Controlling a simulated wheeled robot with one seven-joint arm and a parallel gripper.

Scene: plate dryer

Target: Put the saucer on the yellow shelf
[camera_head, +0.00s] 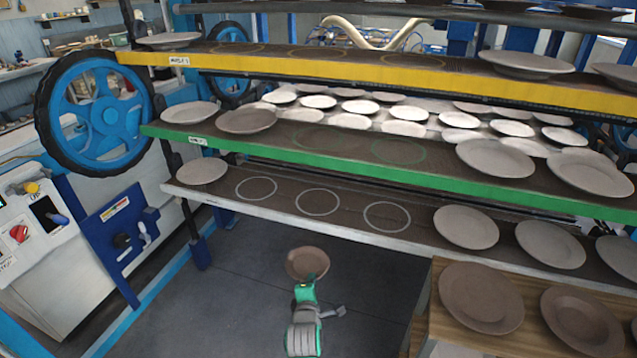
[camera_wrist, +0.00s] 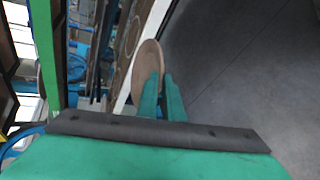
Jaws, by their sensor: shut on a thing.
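A brown saucer (camera_head: 306,261) is held in my gripper (camera_head: 312,281) above the dark floor, in front of the shelves. In the wrist view, the saucer (camera_wrist: 147,62) shows nearly edge-on, with the green fingers of my gripper (camera_wrist: 162,85) shut on its rim. The yellow shelf (camera_head: 380,76) is the upper one, well above and behind the saucer. It has a plate (camera_head: 526,62) on its right part and another (camera_head: 168,39) at its left end. Faint yellow rings mark bare places between them.
Below the yellow shelf are a green shelf (camera_head: 350,152) and a white-edged shelf (camera_head: 290,216), both with plates and empty rings. A wooden table (camera_head: 431,313) with brown plates stands at the right. A control box (camera_head: 40,235) and blue wheel (camera_head: 98,112) are at the left.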

